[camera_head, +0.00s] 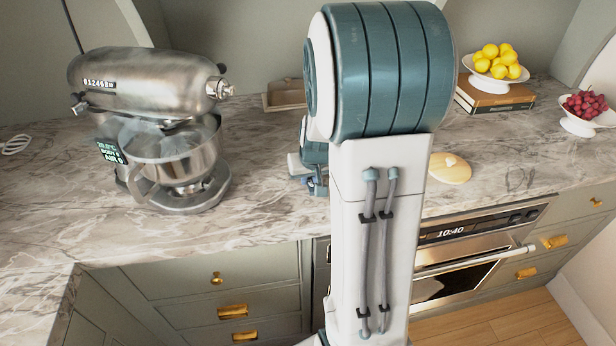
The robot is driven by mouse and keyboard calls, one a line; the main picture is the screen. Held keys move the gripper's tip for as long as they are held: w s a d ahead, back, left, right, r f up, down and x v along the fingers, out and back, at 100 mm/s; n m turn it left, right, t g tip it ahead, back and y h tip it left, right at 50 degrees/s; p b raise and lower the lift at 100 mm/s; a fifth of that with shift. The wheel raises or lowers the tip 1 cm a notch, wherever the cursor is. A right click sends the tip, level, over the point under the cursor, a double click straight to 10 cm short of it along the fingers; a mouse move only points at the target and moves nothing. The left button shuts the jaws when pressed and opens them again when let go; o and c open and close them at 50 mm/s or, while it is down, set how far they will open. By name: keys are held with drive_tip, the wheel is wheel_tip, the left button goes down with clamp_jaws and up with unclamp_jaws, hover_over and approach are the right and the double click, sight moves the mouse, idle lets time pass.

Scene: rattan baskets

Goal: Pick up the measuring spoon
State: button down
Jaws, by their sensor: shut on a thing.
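My gripper (315,184) is low over the marble counter, just left of my upright arm link and right of the stand mixer. Only part of it shows; the arm covers the rest. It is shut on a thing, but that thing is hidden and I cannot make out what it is. I cannot make out a measuring spoon anywhere in the head view. I cannot tell whether the gripper touches the counter.
A metal stand mixer (150,85) with its bowl (170,155) stands close on the left. A tray (284,95) lies behind. A round wooden piece (450,168) lies right of my arm. Lemons (497,60) on books (495,97) and a red fruit bowl (585,126) stand farther right.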

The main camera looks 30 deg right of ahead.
sight(310, 182)
drive_tip(key=shift+r, duration=0.6)
wheel_tip(310, 182, up, 3)
drive_tip(key=shift+w+f, duration=0.1)
drive_tip(key=shift+f, duration=0.05)
drive_tip(key=s+d+r+b, duration=0.2)
drive_tip(key=s+d+r, duration=0.4)
drive_tip(key=d, duration=0.4)
drive_tip(key=shift+r, duration=0.6)
